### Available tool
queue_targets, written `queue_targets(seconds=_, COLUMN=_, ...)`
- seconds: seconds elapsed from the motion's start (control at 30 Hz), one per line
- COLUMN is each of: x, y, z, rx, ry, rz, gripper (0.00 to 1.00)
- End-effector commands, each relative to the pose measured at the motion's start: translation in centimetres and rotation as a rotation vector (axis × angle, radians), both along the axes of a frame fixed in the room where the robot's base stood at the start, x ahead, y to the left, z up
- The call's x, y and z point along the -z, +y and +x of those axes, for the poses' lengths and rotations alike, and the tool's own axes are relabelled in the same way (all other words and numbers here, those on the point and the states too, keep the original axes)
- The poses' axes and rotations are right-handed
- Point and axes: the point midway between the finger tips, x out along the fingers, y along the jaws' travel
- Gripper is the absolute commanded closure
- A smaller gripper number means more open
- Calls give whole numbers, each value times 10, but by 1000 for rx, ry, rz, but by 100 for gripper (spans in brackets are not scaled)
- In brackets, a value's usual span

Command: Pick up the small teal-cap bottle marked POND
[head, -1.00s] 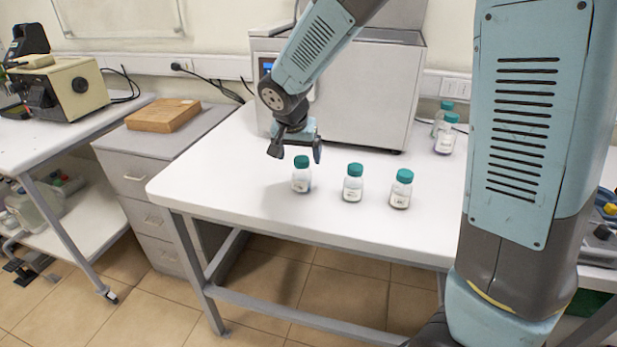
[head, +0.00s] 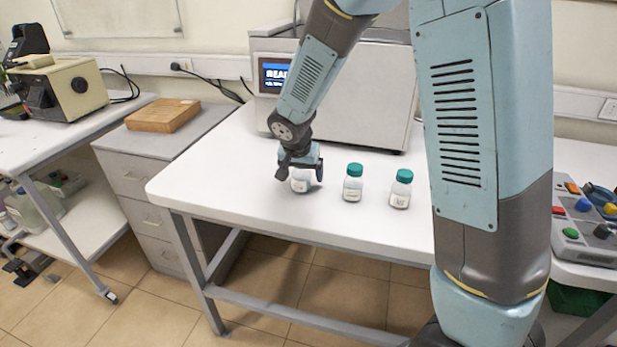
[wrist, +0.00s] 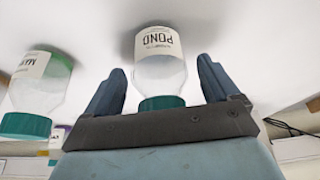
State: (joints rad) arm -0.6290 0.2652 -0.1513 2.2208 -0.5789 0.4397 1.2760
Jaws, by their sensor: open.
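The POND bottle (wrist: 158,62) stands upright on the white table, its label readable in the wrist view, where the picture is upside down. Its teal cap (wrist: 162,103) is partly hidden by my gripper's palm. My gripper (wrist: 160,80) is open, with one finger on each side of the bottle and gaps showing. In the head view my gripper (head: 300,178) is down over the leftmost bottle (head: 301,183) of the front row, hiding its cap.
Two similar teal-cap bottles stand to the right, a middle one (head: 353,182) and a right one (head: 400,188). A grey machine (head: 370,95) with a lit screen stands behind. The white table's (head: 230,190) left part is clear.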

Motion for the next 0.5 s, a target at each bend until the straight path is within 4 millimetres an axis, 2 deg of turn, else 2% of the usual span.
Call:
queue_targets(seconds=0.1, x=0, y=0, z=0, rx=0, ry=0, rz=0, gripper=13)
queue_targets(seconds=0.5, x=0, y=0, z=0, rx=-1, ry=0, rz=0, gripper=52)
